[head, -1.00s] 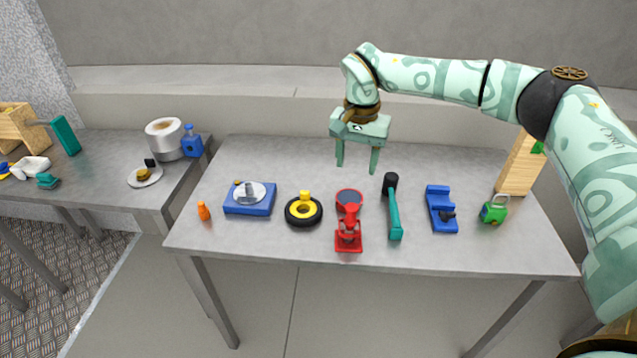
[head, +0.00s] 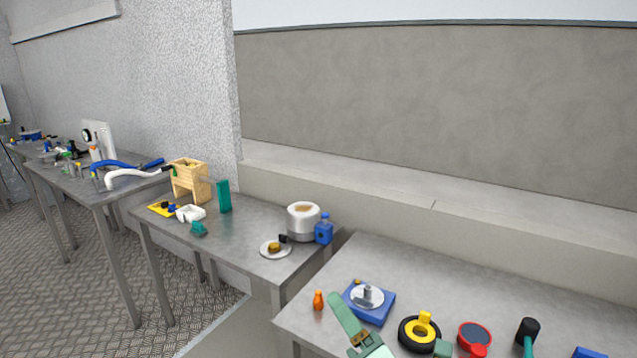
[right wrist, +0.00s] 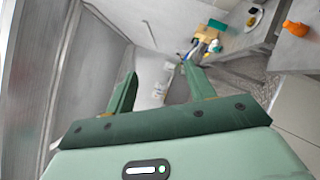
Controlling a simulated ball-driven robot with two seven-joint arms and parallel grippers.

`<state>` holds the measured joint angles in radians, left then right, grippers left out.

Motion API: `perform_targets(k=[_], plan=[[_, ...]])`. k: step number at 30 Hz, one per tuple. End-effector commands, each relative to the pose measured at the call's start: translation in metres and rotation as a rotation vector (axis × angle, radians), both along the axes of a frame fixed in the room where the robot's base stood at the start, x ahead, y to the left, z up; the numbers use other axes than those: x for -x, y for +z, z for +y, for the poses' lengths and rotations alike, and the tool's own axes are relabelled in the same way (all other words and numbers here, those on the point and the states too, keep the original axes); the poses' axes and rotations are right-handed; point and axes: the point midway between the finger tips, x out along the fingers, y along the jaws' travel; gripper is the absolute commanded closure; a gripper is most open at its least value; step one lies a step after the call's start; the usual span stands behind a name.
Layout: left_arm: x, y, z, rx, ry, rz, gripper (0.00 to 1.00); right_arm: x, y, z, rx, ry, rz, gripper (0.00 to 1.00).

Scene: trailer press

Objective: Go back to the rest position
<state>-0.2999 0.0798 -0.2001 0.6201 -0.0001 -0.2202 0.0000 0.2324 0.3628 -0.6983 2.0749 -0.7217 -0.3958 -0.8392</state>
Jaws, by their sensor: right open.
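My right gripper (head: 388,322) shows at the bottom of the head view, pale green, in front of the near table. Its two fingers are apart and nothing is between them. It also shows in the right wrist view (right wrist: 158,68), with the fingers spread and empty over a blurred background. The rest of my right arm is below the head picture. My left gripper is in neither view.
The near grey table (head: 420,270) bears a blue device (head: 382,312), an orange bottle (head: 318,300), a black-and-yellow wheel (head: 408,335) and a red-rimmed round part (head: 474,336). A second table (head: 262,212) holds a white pot (head: 303,222) and a wooden box (head: 190,182).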

Motion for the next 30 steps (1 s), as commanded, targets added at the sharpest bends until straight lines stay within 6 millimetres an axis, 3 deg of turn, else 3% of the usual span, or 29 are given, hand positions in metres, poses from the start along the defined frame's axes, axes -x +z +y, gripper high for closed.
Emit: perform_targets(k=[1, 3, 6, 12, 21, 25, 30], plan=[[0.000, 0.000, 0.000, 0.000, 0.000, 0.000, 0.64, 0.005, -0.025, -0.037, -0.170, -0.138, 0.190, 0.46], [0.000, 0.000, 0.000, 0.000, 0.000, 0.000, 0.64, 0.017, -0.060, -0.088, -0.372, -0.327, 0.415, 0.46], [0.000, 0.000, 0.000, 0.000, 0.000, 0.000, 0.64, 0.049, -0.106, -0.141, -0.569, -0.550, 0.640, 0.46], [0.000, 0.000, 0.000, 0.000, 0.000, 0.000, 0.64, 0.118, -0.162, -0.204, -0.783, -0.872, 0.893, 0.46], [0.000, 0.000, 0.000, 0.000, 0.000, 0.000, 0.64, 0.213, -0.208, -0.254, -0.937, -1.236, 1.097, 0.46], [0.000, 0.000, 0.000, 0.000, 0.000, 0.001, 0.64, 0.207, -0.262, -0.241, -0.943, -1.220, 1.175, 0.46], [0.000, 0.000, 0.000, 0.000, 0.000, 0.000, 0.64, 0.215, -0.339, -0.226, -0.965, -1.216, 1.290, 0.46]])
